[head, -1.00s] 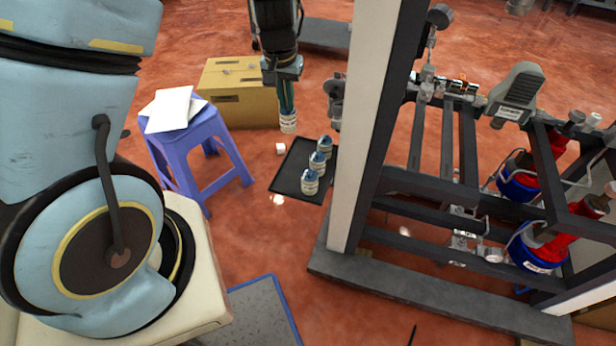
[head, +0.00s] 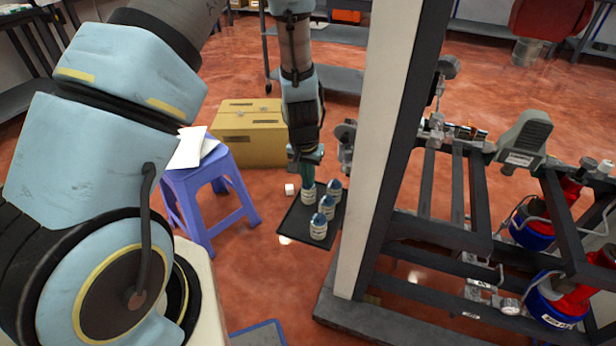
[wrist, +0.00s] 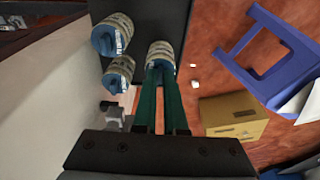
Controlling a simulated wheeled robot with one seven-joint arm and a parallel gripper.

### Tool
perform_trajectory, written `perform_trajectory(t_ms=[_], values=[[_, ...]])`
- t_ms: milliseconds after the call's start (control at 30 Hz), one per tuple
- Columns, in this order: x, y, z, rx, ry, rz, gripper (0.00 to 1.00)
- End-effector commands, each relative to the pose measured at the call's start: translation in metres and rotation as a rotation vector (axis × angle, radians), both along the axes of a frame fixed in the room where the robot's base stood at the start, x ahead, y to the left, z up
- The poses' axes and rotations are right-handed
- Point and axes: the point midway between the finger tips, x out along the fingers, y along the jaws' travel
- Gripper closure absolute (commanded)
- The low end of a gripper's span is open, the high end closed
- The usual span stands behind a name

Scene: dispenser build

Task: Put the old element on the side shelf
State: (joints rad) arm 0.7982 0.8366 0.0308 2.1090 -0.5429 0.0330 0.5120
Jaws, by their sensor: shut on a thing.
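My gripper (head: 308,172) points down over the dark side shelf (head: 290,227), its green fingers shut on a pale, banded, cylindrical element (head: 309,196). In the wrist view, the held element (wrist: 161,57) sits between the fingertips, over the dark shelf surface (wrist: 166,20). I cannot tell whether its base touches the shelf. Three similar blue-topped elements stand in a row along the shelf's right side: a far one (head: 334,190), a middle one (head: 326,207) and a near one (head: 318,229). The held element is left of the far one.
The white post (head: 376,190) of the dispenser frame rises close to the shelf's right. A blue stool (head: 205,190) with papers stands to the left, and a cardboard box (head: 250,133) behind. A small white block (head: 289,189) lies left of the shelf.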

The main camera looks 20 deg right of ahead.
Motion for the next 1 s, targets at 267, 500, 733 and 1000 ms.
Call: perform_trajectory(t_ms=[267,500,733,1000], values=[[0.000,0.000,-0.004,0.000,0.000,0.000,1.00],[0.000,0.000,-0.002,0.000,0.000,0.000,0.64],[0.000,0.000,-0.002,0.000,0.000,0.000,0.61],[-0.002,0.001,0.020,-0.001,-0.003,-0.001,0.61]])
